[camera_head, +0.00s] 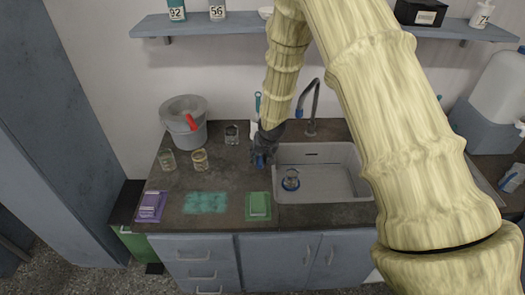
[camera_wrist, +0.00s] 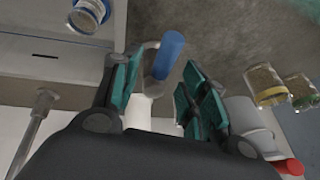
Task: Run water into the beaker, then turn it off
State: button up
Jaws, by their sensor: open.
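The glass beaker (camera_head: 290,181) stands upright in the left part of the sink basin (camera_head: 335,188). It also shows in the wrist view (camera_wrist: 87,15); its contents are unclear. The curved grey tap (camera_head: 314,100) rises behind the sink, and I see no water stream from it. My gripper (camera_head: 261,161) is open over the counter at the sink's left edge. In the wrist view, a blue cylinder (camera_wrist: 169,52) on a pale bent stem shows between the open fingers (camera_wrist: 155,90). It looks like a handle; I cannot tell whether the fingers touch it.
Left of the sink are a grey bucket (camera_head: 184,128) with a red handle and several jars (camera_head: 200,161). A shelf (camera_head: 240,24) runs above.

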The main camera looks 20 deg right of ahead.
jog(key=shift+w+f, duration=0.1)
jog(key=shift+f, duration=0.25)
jog(key=shift+w+f, duration=0.1)
jog(key=shift+f, duration=0.05)
grip_shut()
